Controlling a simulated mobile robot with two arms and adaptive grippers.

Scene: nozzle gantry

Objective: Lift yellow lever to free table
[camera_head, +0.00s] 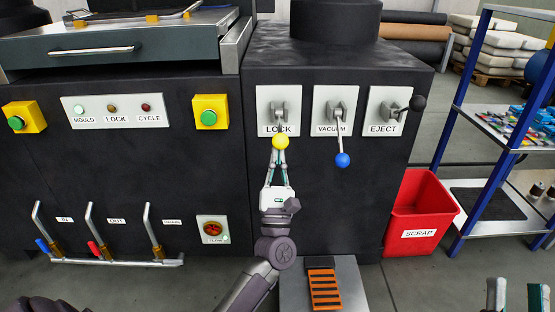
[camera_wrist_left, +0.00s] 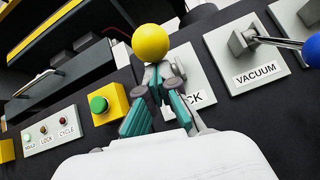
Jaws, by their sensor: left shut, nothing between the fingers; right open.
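The yellow lever's ball knob (camera_head: 281,142) hangs just below the LOCK plate (camera_head: 265,105), with its lever pointing down. In the left wrist view the yellow ball (camera_wrist_left: 151,43) is large and close, at the fingertips. My left gripper (camera_head: 278,156) is directly under the ball, fingers pointing up. Its fingers (camera_wrist_left: 161,75) are shut with nothing between them. The ball appears to be at or just beyond the tips; I cannot tell whether they touch. My right gripper (camera_head: 518,298) is open and empty at the bottom right edge, far from the lever.
A blue-knobbed VACUUM lever (camera_head: 342,160) hangs close to the right. A black-knobbed EJECT lever (camera_head: 418,103) points right. A red SCRAP bin (camera_head: 422,210) and a blue shelf rack (camera_head: 478,120) stand right. A grey pedestal with an orange grate (camera_head: 325,288) is below.

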